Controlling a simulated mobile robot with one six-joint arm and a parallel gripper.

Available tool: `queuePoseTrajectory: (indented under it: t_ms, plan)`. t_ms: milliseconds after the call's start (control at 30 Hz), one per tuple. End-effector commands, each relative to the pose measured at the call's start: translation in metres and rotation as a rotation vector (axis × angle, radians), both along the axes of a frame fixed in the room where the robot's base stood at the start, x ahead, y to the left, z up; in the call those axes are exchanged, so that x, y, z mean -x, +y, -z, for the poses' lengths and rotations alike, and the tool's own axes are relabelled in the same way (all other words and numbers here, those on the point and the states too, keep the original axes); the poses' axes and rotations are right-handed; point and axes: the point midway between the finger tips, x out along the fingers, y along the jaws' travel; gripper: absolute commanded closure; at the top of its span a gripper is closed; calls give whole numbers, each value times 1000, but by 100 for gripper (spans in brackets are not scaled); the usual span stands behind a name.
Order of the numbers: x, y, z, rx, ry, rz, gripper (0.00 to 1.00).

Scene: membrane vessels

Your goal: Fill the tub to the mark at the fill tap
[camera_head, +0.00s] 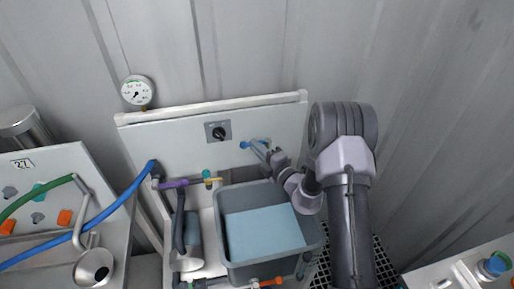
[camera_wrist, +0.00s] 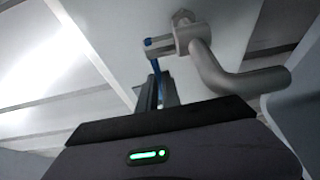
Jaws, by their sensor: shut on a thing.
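The grey tub (camera_head: 232,197) stands below the wall panel and holds light blue liquid (camera_head: 262,232). No fill mark can be made out on it. The fill tap (camera_wrist: 200,48) shows in the wrist view as a grey body with a bent spout and a thin blue lever (camera_wrist: 154,52). In the head view, the tap's blue part (camera_head: 247,144) shows on the panel above the tub. My gripper (camera_head: 266,152) reaches over the tub's right side to the tap. It also shows in the wrist view (camera_wrist: 157,92), its fingers shut on the blue lever.
A round gauge (camera_head: 137,91) and a black rotary switch (camera_head: 218,132) are at the panel. Blue hose (camera_head: 118,203) and green hose (camera_head: 40,192) run at the left, near a metal funnel (camera_head: 94,266). Pipe fittings (camera_head: 186,183) crowd the tub's left side.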

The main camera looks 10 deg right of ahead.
Motion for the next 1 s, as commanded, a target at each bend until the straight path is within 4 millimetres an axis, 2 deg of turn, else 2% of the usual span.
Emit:
queuePoseTrajectory:
  t_ms: [367,1000]
  plan:
    - [4,-4,0,-1,1,-96,100]
    - [20,-21,3,2,0,-588,100]
